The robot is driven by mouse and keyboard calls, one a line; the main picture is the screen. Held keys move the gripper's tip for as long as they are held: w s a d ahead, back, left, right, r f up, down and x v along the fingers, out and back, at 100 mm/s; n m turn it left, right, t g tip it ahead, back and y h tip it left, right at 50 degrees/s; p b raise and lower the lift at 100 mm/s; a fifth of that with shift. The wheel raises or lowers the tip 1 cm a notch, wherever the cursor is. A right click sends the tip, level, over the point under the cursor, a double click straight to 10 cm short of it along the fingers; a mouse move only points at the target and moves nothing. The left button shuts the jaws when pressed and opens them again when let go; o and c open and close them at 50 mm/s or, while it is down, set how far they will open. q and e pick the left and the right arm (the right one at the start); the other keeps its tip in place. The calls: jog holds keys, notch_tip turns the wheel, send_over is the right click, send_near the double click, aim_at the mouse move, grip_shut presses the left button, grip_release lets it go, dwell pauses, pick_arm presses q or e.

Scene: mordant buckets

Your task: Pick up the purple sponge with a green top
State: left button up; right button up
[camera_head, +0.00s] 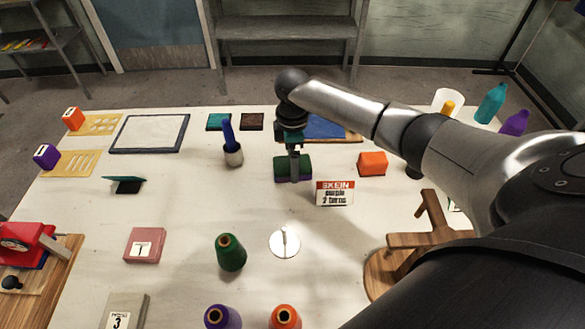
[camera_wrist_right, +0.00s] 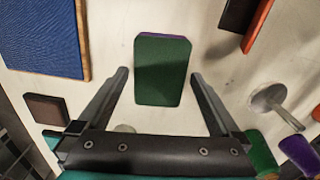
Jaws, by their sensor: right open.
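The sponge has a green top and a purple lower part. It lies on the table below my right gripper in the head view (camera_head: 282,169), and its green top fills the upper middle of the right wrist view (camera_wrist_right: 163,70). My right gripper (camera_head: 294,172) points down over it. In the right wrist view my gripper's two fingers (camera_wrist_right: 160,75) are apart, one on each side of the sponge's near part, with a gap to it on both sides. They hold nothing. My gripper covers the middle of the sponge in the head view. My left gripper is not in view.
A sign card (camera_head: 335,193) and an orange block (camera_head: 372,163) stand right of the sponge. A cup with a blue tool (camera_head: 233,154) is to its left. A blue mat (camera_head: 325,127) lies behind. Nearer are a metal disc (camera_head: 285,243) and a green spool (camera_head: 231,252).

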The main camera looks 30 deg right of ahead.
jog(key=shift+f, duration=0.25)
jog(key=c, duration=1.2)
